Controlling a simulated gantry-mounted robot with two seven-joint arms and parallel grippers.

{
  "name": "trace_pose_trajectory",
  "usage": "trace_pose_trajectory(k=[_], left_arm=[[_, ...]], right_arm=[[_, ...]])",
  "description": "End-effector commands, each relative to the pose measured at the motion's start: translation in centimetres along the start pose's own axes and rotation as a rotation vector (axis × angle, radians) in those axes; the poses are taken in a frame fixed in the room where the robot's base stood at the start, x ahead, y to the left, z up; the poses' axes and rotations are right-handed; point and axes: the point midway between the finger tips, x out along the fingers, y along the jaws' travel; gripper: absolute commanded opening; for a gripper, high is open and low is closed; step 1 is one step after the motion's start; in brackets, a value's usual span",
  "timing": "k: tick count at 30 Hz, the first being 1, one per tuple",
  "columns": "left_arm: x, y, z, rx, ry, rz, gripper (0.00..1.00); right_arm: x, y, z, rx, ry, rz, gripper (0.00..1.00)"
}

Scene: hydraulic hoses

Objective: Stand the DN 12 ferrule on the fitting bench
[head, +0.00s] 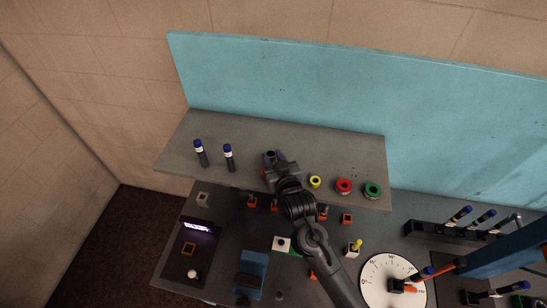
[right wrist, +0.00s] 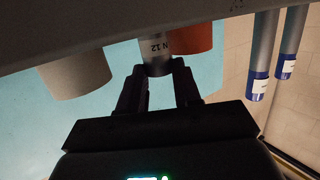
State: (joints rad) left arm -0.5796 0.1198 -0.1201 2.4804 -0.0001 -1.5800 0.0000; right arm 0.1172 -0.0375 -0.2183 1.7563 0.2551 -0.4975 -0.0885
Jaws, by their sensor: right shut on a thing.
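My right gripper (head: 271,160) reaches over the grey upper shelf (head: 320,148) in the head view. In the right wrist view its fingers (right wrist: 158,88) are shut on the DN 12 ferrule (right wrist: 156,58), a grey cylinder whose label reads "N 12" where it is visible. I cannot tell whether the ferrule touches the shelf. My left gripper is not in view. I cannot tell which surface is called the fitting bench.
Two blue-capped cylinders (head: 201,153) (head: 229,158) stand left of the gripper. Yellow (head: 315,181), red (head: 344,186) and green (head: 372,190) spools stand right. An orange cylinder (right wrist: 193,38) and a beige one (right wrist: 76,76) flank the ferrule in the wrist view. A white dial (head: 378,280) lies lower right.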

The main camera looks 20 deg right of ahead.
Motion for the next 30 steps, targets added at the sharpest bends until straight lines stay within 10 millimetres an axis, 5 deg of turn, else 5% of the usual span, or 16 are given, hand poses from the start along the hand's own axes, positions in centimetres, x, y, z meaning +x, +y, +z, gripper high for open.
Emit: trace_pose_trajectory(k=[7,8,12,24,30], left_arm=[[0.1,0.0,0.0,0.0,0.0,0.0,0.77],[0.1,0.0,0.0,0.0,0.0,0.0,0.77],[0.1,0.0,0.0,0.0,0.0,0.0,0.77],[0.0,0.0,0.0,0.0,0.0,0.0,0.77],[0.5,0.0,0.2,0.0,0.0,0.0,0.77]], right_arm=[[0.1,0.0,0.3,0.0,0.0,0.0,0.02],[0.1,0.0,0.3,0.0,0.0,0.0,0.36],[0.1,0.0,0.3,0.0,0.0,0.0,0.57],[-0.1,0.0,-0.1,0.0,0.0,0.0,0.59],[-2.4,0.0,0.1,0.0,0.0,0.0,0.59]])
